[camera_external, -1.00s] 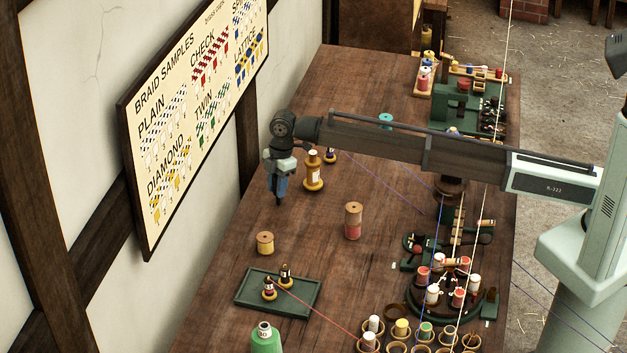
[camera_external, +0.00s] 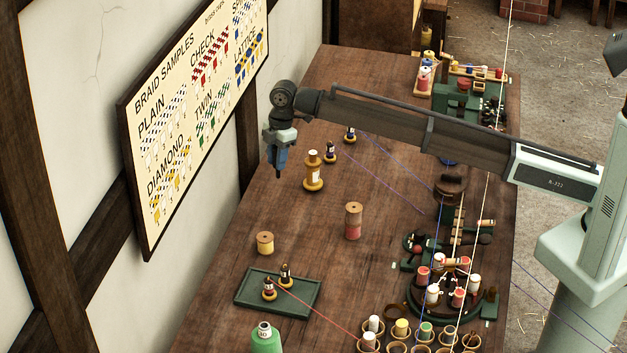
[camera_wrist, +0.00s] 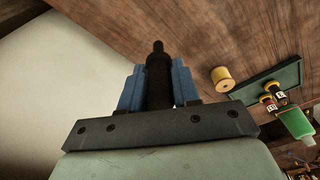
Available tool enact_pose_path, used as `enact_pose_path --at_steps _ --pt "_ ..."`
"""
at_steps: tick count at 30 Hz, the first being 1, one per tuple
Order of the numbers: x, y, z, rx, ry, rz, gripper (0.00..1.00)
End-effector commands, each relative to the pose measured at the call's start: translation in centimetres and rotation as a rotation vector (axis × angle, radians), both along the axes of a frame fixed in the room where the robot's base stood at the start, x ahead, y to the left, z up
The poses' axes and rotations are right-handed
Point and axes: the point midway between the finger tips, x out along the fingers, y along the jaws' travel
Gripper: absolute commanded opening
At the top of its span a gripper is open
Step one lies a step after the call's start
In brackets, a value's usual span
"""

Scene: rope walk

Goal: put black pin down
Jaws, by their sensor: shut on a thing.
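My gripper (camera_external: 278,163) hangs above the left part of the wooden bench, near the wall. In the wrist view its two blue fingers (camera_wrist: 157,88) are shut on the black pin (camera_wrist: 157,70), whose thin tip points away from my gripper. In the external view the dark tip of the pin (camera_external: 278,175) shows just below the fingers, and it looks clear of the bench top. The upper part of the pin is hidden between the fingers.
A yellow bobbin (camera_external: 313,172) stands just right of my gripper. A yellow spool (camera_external: 265,243), a red and tan spool (camera_external: 353,222) and a green tray (camera_external: 250,303) with two small bobbins are nearer. Bare bench (camera_external: 240,215) lies below the gripper.

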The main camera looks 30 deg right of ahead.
Motion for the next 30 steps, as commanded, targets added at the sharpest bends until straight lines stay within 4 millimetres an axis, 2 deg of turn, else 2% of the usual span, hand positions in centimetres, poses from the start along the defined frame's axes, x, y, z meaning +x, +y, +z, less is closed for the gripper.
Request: enact_pose_path --at_steps 5,8,12,15,19,24,27,30 --pt "3.7 -3.7 1.0 0.001 -0.002 -0.052 0.00" --pt "6.4 -7.0 1.3 0.004 -0.004 -0.095 0.00" --pt "9.3 -12.5 1.8 0.008 -0.010 -0.155 0.00" --pt "10.6 -16.7 1.9 0.012 -0.013 -0.199 0.00" --pt "11.3 -22.3 2.1 0.016 -0.018 -0.252 0.00" --pt "10.4 -29.0 2.0 0.017 -0.019 -0.304 0.00" --pt "9.0 -31.9 1.9 0.017 -0.019 -0.313 0.00" --pt "7.2 -33.3 1.7 0.015 -0.016 -0.302 0.00"
